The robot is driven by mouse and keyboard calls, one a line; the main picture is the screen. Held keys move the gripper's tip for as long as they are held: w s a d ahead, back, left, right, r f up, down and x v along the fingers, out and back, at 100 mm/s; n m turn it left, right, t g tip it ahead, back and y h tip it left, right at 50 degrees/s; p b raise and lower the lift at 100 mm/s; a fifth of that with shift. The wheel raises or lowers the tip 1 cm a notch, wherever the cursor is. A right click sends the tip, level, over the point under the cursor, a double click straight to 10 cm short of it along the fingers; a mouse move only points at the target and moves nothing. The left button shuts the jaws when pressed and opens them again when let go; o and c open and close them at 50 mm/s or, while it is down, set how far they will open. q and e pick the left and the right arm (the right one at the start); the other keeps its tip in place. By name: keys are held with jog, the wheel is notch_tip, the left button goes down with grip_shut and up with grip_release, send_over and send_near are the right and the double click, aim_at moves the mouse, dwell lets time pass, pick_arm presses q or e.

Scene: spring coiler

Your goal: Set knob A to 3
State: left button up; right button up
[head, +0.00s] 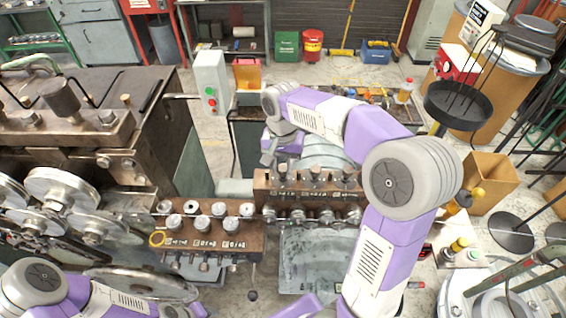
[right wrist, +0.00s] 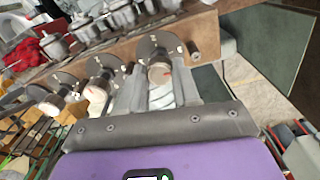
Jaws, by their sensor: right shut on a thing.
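My right gripper (right wrist: 159,82) has one grey finger on each side of a silver knob (right wrist: 160,71) with a red mark and is shut on it. The knob sits on a dark round dial with white marks, on the side of a brown block (right wrist: 120,50). Two similar knobs (right wrist: 98,90) stand to its left in the right wrist view. In the head view the right gripper (head: 268,154) is at the far side of the brown block (head: 262,185), with its fingertips partly hidden. I cannot read the letters or numbers.
A second brown block with several silver knobs (head: 190,207) stands to the left. Large machine rollers (head: 62,187) are further left. A grey switch box (head: 210,80) with green and red buttons stands behind.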

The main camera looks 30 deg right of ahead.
aim_at(283, 168)
jog(key=shift+m, duration=0.3)
jog(key=o, duration=1.1)
jog(key=shift+c, duration=0.2)
jog(key=shift+r, duration=3.8)
